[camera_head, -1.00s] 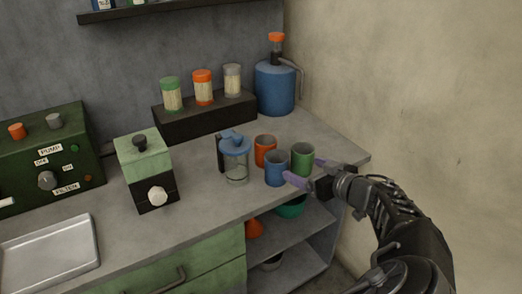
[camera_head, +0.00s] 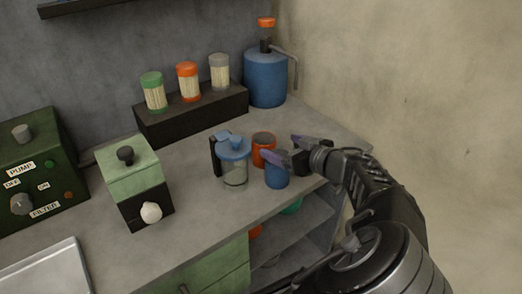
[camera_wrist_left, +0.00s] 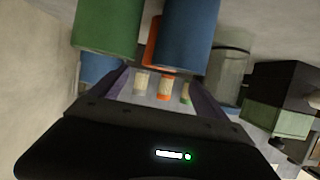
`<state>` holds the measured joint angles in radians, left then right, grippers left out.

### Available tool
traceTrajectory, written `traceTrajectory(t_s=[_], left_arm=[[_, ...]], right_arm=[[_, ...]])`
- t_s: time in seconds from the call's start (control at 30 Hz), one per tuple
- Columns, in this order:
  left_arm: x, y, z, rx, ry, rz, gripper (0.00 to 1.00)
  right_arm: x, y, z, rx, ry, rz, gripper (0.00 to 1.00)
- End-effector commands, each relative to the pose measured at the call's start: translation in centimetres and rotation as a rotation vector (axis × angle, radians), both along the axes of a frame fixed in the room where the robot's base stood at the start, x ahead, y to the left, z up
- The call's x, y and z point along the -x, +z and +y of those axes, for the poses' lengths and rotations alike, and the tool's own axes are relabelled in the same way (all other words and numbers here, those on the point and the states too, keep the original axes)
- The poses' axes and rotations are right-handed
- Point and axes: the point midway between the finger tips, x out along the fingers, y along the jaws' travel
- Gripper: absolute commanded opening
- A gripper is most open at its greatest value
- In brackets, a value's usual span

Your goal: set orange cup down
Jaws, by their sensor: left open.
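The orange cup (camera_head: 263,146) stands upright on the counter, behind the blue cup (camera_head: 277,177). My left gripper (camera_head: 281,147) comes in from the right, open and empty, with its purple fingers just right of the orange cup and above the blue cup. In the left wrist view, which looks upside down, a sliver of the orange cup (camera_wrist_left: 151,42) shows between the green cup (camera_wrist_left: 106,25) and the blue cup (camera_wrist_left: 188,32). Nothing is between the fingers. In the head view the green cup is hidden behind the gripper. My right gripper is not in view.
A clear jar with a blue lid (camera_head: 234,165) stands left of the cups. A dark riser (camera_head: 195,117) with several shakers and a blue jug (camera_head: 265,78) stand behind. The wall (camera_head: 430,100) is close on the right. Bare counter (camera_head: 195,185) lies left of the jar.

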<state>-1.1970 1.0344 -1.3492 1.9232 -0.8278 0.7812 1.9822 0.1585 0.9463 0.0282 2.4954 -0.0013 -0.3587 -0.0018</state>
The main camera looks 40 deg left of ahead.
Motion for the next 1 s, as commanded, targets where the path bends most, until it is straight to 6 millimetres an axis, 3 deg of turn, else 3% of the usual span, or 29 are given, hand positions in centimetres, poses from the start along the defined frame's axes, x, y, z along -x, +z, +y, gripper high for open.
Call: traceTrajectory(t_s=[0.17, 0.47, 0.77, 1.0], left_arm=[[0.0, 0.0, 0.1, 0.0, 0.001, 0.0, 0.86], [-0.7, -0.9, 2.3, 0.0, 0.002, 0.002, 0.86], [-0.7, -0.9, 2.5, 0.0, 0.001, 0.0, 0.86], [-1.5, -1.5, 5.0, 0.0, 0.004, 0.001, 0.86]], right_arm=[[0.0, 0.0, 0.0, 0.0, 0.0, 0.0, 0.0], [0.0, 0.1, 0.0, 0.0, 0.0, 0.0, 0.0], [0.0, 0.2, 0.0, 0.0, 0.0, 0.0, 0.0], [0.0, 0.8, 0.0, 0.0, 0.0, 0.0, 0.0]])
